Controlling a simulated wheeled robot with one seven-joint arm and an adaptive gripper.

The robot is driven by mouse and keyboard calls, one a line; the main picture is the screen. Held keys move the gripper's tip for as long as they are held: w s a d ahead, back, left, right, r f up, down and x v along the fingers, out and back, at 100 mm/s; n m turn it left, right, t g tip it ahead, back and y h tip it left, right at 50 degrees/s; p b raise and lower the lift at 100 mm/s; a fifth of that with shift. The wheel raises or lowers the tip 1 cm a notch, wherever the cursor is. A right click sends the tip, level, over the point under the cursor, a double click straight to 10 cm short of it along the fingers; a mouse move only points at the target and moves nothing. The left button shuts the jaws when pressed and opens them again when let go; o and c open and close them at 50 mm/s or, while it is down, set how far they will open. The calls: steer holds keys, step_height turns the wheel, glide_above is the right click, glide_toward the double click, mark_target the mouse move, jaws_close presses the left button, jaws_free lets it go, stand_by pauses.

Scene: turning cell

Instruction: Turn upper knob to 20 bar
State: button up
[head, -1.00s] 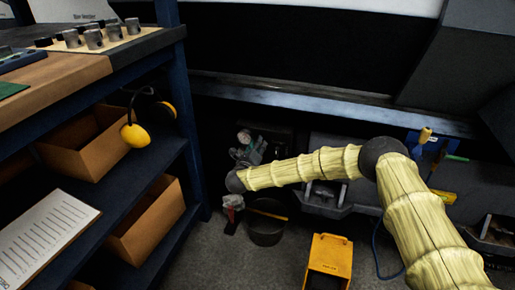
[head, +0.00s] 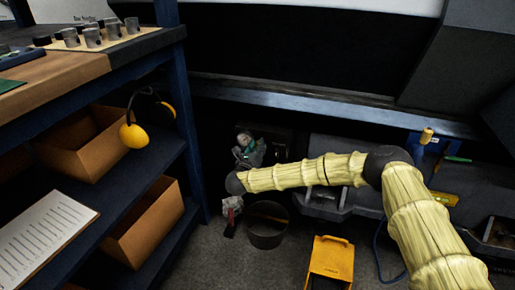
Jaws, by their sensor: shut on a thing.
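My arm, in a pale yellow sleeve, reaches left across the head view to my gripper (head: 243,160), near the machine's low front. My gripper is at a small grey and green fitting (head: 252,150) with a round gauge-like face (head: 244,138). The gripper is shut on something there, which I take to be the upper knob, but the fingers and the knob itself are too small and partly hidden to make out. The gauge's needle and any bar scale cannot be read. A red-handled part (head: 230,212) is just below my wrist.
A dark round bucket (head: 267,226) stands on the floor below my forearm. A blue shelf unit with cardboard boxes (head: 148,226) and yellow ear defenders (head: 132,135) closes off the left.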

steer(key=shift+s+f, duration=0.1)
steer(key=shift+f, duration=0.05)
steer(key=o, duration=1)
steer(key=v, duration=1.2)
